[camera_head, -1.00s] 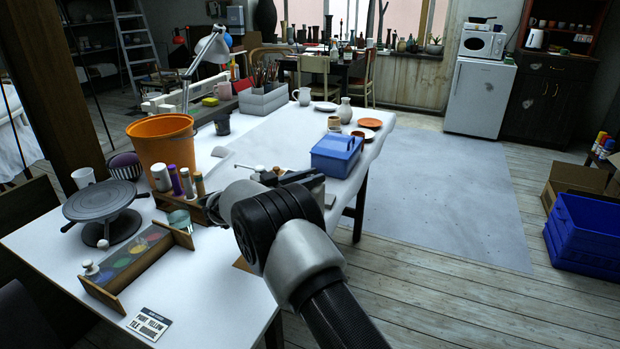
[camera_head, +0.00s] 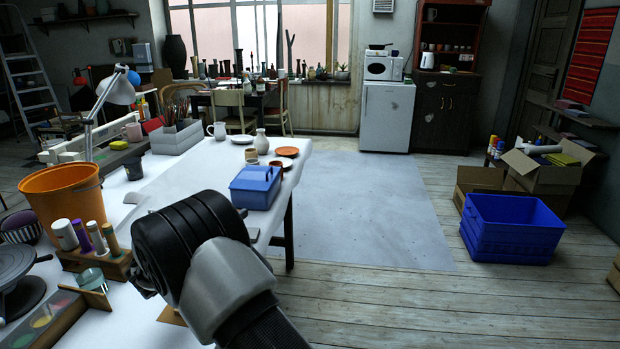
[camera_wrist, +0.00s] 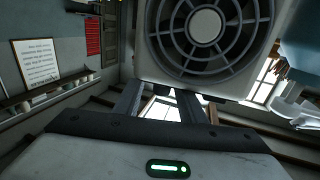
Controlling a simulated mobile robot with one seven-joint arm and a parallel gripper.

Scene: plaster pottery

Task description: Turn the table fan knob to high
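A pale table fan (camera_wrist: 205,45) with a round grey grille and a light hub fills the upper middle of the wrist view. Its knob does not show in either view. My gripper (camera_wrist: 159,91) points toward the fan, with its two dark fingers apart and a bright gap between them. The fingertips reach the fan's lower edge in the picture; I cannot tell whether they touch it. In the head view my arm's dark and grey end covers the near part of the white table (camera_head: 185,190), and neither the fan nor the fingers can be made out.
A blue caddy (camera_head: 256,187), a white jug (camera_head: 217,131) and plates stand farther along the table. An orange bucket (camera_head: 64,192) and a rack of bottles stand at left. A blue crate (camera_head: 510,228) and cardboard boxes lie at right. The floor between is clear.

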